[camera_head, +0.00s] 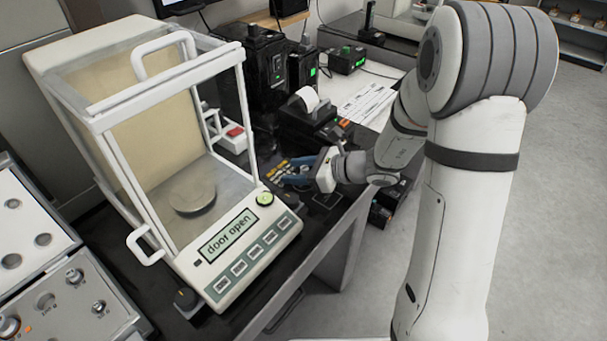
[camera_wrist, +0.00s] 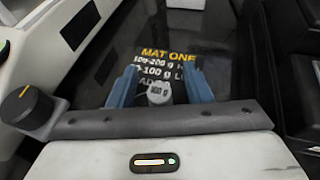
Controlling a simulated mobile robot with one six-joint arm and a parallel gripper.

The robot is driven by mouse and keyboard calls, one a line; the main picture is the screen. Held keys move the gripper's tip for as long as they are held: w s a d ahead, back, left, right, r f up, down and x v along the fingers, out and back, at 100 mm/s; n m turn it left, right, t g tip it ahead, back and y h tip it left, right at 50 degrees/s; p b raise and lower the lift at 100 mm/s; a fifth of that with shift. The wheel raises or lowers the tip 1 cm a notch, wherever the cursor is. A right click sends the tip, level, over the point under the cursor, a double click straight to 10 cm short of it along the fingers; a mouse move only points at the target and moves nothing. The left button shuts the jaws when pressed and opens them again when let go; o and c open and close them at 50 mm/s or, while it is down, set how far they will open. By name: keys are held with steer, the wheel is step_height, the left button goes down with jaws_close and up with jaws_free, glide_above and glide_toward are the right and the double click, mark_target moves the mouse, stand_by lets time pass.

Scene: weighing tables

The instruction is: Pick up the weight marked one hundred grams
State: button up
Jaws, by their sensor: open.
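The weight marked 100 g (camera_wrist: 158,93) is a small, pale cylinder seen between the fingers in the wrist view. It stands on or just over a dark mat with yellow and white print reading "MAT ONE" (camera_wrist: 168,55). My gripper (camera_wrist: 158,88) has its two blue fingers open, one on each side of the weight, with a gap to each. In the head view my gripper (camera_head: 292,176) is low over the dark table right of the balance. The weight cannot be made out there.
The balance (camera_head: 240,248) reads "door open", and its round pan (camera_head: 192,191) looks empty. A black knob with a yellow mark (camera_wrist: 27,107) is left of my gripper. A printer with paper (camera_head: 308,101) and black devices (camera_head: 265,65) stand behind.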

steer(key=shift+c, duration=0.4)
jaws_close()
